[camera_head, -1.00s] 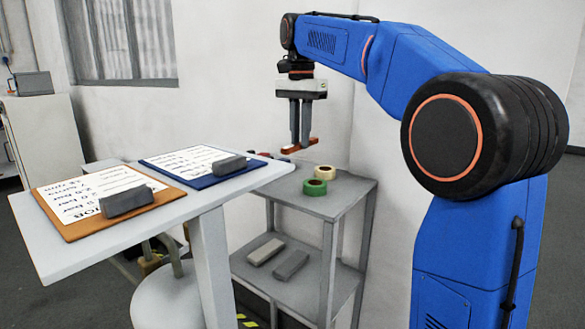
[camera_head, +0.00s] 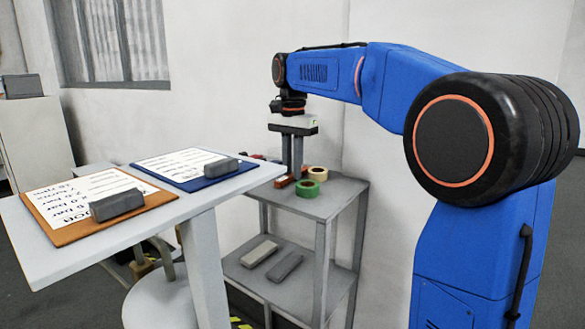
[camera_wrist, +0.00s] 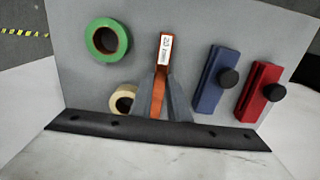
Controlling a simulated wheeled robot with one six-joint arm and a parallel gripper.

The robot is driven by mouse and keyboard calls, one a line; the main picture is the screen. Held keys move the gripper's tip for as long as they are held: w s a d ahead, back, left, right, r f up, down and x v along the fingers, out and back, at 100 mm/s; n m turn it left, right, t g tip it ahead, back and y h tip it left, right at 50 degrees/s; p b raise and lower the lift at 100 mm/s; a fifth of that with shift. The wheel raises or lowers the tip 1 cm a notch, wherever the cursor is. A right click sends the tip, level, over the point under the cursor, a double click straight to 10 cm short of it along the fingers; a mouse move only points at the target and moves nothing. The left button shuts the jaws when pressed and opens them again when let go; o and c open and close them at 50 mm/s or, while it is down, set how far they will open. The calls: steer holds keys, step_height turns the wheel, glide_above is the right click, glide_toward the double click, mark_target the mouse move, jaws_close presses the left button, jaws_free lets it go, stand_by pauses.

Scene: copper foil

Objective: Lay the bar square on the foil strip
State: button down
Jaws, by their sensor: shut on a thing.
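My gripper (camera_head: 292,172) is shut on an orange-brown bar (camera_head: 283,182), low over the top of the grey shelf unit (camera_head: 335,196). In the wrist view the fingers (camera_wrist: 162,103) pinch the bar (camera_wrist: 163,70), whose far end carries a white label with print. The fingers hide part of the bar. I cannot tell whether it touches the shelf top. I cannot make out a foil strip in either view.
Close by stand a green tape roll (camera_head: 307,189), a cream tape roll (camera_head: 317,173), and blue (camera_wrist: 216,80) and red (camera_wrist: 260,92) blocks with black knobs. Left, a pale table (camera_head: 130,230) holds two clipboards with grey bars. Grey bars lie on the lower shelf (camera_head: 280,285).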

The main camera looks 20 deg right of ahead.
steer(key=shift+f, duration=0.1)
steer(key=c, duration=1.7)
jaws_free()
